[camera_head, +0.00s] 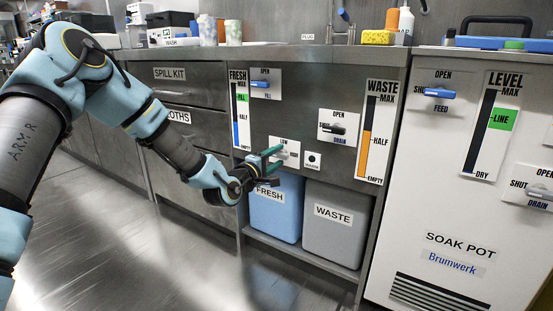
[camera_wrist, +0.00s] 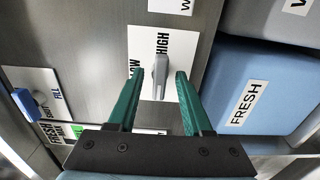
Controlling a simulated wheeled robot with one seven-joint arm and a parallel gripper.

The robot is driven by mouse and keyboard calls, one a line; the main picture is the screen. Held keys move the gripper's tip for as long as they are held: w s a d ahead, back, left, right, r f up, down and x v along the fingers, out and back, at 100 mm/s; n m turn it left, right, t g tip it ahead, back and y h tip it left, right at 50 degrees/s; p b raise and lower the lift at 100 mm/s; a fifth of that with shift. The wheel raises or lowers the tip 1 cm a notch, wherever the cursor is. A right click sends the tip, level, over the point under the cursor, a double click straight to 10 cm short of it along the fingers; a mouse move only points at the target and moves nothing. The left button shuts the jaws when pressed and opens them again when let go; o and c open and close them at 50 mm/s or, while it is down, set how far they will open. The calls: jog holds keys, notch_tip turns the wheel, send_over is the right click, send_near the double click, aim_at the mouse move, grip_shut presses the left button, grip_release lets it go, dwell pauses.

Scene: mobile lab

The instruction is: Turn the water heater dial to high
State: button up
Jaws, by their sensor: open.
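The dial is a grey lever-like knob (camera_wrist: 160,78) on a white plate (camera_head: 293,147) marked LOW on the steel cabinet front. LOW and HIGH both show in the wrist view, where the picture is turned sideways. The knob lies roughly lengthwise between the fingers there; I cannot tell which setting it marks. My gripper (camera_head: 273,158) has green fingers. It is open, reaching in front of the plate and partly covering it in the head view. In the wrist view, one finger is on each side of the knob, with gaps visible.
A small plate with a black round part (camera_head: 313,160) sits right of the dial. Above are a blue fill handle (camera_head: 260,84) and a black drain handle (camera_head: 334,129). The blue FRESH bin (camera_head: 276,215) and grey WASTE bin (camera_head: 335,235) stand below. The floor (camera_head: 150,260) is clear.

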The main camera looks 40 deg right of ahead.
grip_shut()
